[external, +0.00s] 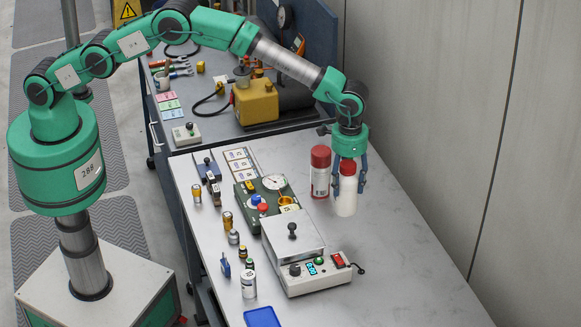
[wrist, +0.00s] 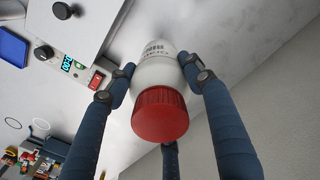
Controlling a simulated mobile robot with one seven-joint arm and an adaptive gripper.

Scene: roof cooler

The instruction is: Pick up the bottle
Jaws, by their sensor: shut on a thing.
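A white bottle (external: 346,200) with a red cap is upright between the fingers of my gripper (external: 347,188) on the right part of the workbench. In the wrist view the bottle (wrist: 154,72) shows its red cap towards the camera and dark print on its white side. The blue fingers of my gripper (wrist: 160,78) are shut on it from both sides, and another finger shows below the cap. I cannot tell whether its base touches the bench.
A red-and-white can (external: 320,175) stands just left of the bottle. The workbench (external: 400,270) is clear to the front right. A hotplate device (external: 295,245), a gauge box (external: 270,195), small vials and a blue tray (external: 262,317) lie left. A wall rises at right.

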